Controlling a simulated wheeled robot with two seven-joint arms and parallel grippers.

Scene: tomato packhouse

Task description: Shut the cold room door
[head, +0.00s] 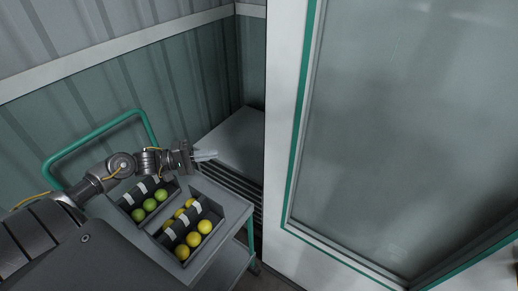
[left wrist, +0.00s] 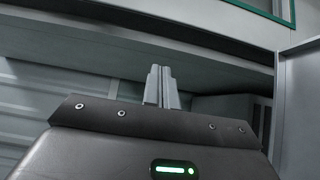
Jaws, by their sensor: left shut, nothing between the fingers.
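A large pale panel with a white frame, green trim and a glazed middle fills the right of the head view; it looks like the cold room door (head: 283,150). I cannot tell how far open it stands. No handle shows on it. My left gripper (head: 212,154) is shut and empty, left of the panel's near edge and apart from it, above the trolley's far side. Its closed fingers also show in the left wrist view (left wrist: 161,84), pointing under a grey overhang. My right gripper is not in view.
A grey trolley (head: 235,207) with a green handle (head: 95,133) stands below my left arm, carrying boxes of green and yellow tomatoes. Behind it are a low grey block (head: 238,138), a dark slatted grille (head: 228,182) and a corrugated green wall (head: 100,93).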

